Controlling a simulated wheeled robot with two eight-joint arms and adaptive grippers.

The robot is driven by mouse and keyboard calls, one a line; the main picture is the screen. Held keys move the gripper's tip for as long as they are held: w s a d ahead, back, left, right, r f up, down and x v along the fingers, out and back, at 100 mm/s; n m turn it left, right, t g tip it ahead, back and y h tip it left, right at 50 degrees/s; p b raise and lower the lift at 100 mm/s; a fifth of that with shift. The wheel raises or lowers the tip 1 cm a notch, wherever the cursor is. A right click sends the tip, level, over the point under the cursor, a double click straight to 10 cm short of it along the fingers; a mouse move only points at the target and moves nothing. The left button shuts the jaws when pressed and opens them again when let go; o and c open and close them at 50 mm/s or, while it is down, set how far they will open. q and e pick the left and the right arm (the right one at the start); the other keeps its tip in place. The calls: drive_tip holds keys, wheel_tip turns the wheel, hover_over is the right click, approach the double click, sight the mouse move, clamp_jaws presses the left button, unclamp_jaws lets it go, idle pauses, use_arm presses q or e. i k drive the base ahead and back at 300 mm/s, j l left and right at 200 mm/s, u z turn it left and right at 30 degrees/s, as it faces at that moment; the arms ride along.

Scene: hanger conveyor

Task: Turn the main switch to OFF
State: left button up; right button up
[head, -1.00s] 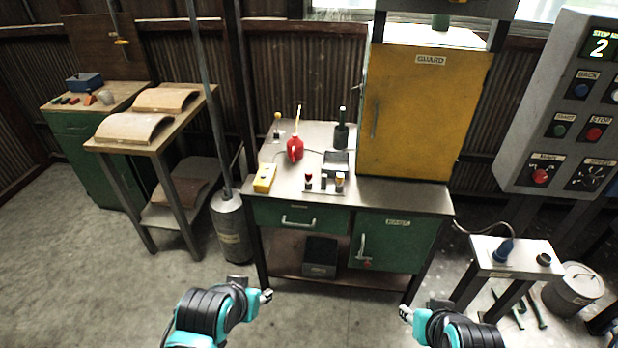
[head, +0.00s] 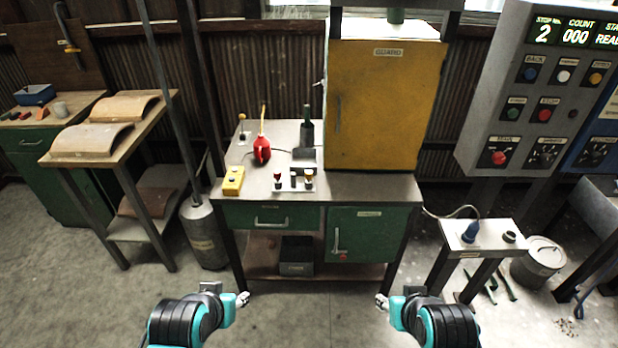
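The main switch (head: 498,158) is a red knob on a dark plate at the lower left of the grey control panel (head: 480,120), at the right of the head view. Its label and the knob's exact setting are too small to read. My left gripper (head: 243,299) and my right gripper (head: 382,301) are low in front of the workbench, both far from the switch and touching nothing that I can see. Their fingers are too small to tell open from shut.
The green workbench (head: 350,187) with a yellow guard cabinet (head: 385,110) stands ahead. Grey floor is clear in front of the bench.

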sight(497, 157)
drive_tip(key=z, duration=1.25)
